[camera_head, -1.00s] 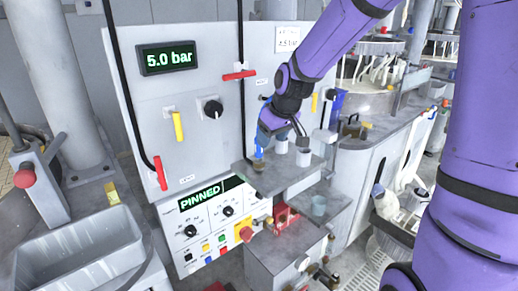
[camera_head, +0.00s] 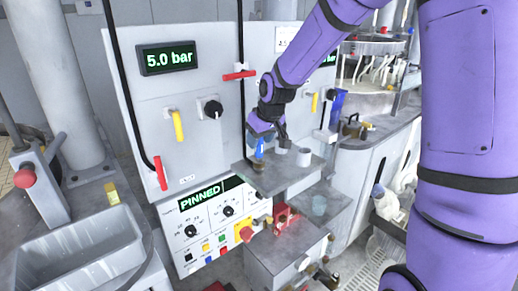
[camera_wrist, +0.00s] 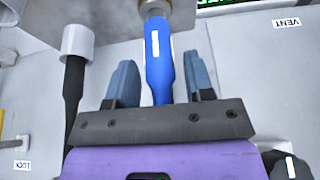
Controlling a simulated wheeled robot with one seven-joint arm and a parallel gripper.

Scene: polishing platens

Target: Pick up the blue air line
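The blue air line (camera_wrist: 159,62) stands upright in a holder on the small grey shelf (camera_head: 290,178); a white label strip shows on its blue body in the wrist view. It also shows in the head view (camera_head: 259,147), partly beside my gripper. My gripper (camera_wrist: 162,80) is open, with one grey-blue finger on each side of the blue air line. A gap shows between the line and each finger, so it is not gripped. In the head view my gripper (camera_head: 272,142) is just above the shelf, against the panel.
A white cup-like holder (camera_head: 303,156) stands on the shelf to the right; a dark line in a white collar (camera_wrist: 75,70) shows in the wrist view. The panel (camera_head: 150,95) with yellow and red handles rises behind.

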